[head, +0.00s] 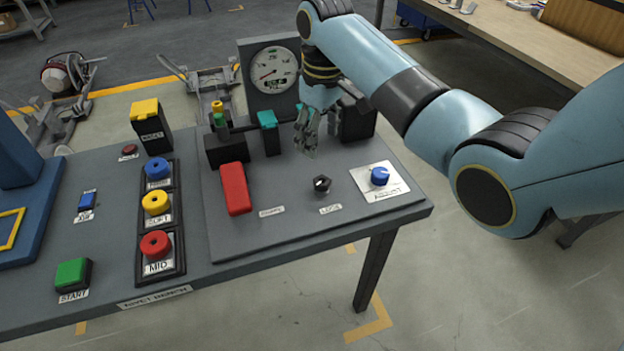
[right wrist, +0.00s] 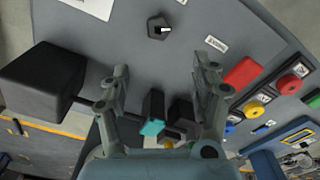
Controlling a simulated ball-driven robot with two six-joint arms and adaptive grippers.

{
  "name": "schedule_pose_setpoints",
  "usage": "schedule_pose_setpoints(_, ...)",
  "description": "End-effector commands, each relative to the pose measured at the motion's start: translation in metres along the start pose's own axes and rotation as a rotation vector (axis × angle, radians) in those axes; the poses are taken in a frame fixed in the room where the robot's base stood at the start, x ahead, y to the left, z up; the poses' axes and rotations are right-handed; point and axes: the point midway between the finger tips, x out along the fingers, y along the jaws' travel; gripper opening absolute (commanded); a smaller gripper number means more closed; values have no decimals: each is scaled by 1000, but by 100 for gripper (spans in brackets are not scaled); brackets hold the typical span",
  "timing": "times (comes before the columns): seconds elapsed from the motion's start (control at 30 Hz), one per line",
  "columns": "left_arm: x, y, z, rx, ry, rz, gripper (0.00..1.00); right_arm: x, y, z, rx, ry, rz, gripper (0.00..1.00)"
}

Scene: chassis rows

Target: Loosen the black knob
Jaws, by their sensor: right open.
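The black knob (head: 321,183) is a small dark knob with a pale mark on top. It sits on the raised grey panel (head: 275,235) of the bench, left of the white plate with the blue knob. In the right wrist view the black knob (right wrist: 156,28) shows at the top middle, beyond the fingertips. My right gripper (head: 309,145) is behind the knob in the head view and apart from it. In the right wrist view its two fingers (right wrist: 163,72) are spread with nothing between the tips. My left gripper is not in view.
The blue knob (head: 380,176) stands right of the black knob, and a red lever (head: 235,188) lies to the left. A teal-tipped lever (head: 268,120), dark blocks and a round gauge (head: 273,70) stand behind. Coloured buttons line the bench's left. The panel's front is clear.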

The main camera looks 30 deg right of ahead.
Motion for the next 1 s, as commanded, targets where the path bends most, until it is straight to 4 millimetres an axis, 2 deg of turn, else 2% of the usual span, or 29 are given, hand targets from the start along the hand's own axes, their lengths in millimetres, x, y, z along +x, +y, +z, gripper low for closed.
schedule_pose_setpoints(0.1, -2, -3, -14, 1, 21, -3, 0, 9, 2, 13, 4, -25, 1, 63)
schedule_pose_setpoints(0.3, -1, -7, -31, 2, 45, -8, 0, 35, 1, 16, 4, -34, -2, 63)
schedule_pose_setpoints(0.5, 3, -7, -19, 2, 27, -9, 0, 77, 1, 17, 4, -34, -2, 63)
schedule_pose_setpoints(0.7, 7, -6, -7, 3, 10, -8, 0, 107, 1, 18, 4, -32, -2, 63)
schedule_pose_setpoints(0.83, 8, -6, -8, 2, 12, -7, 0, 116, 0, 18, 4, -31, -1, 63)
schedule_pose_setpoints(1.0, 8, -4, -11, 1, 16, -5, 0, 118, 1, 18, 4, -29, 0, 63)
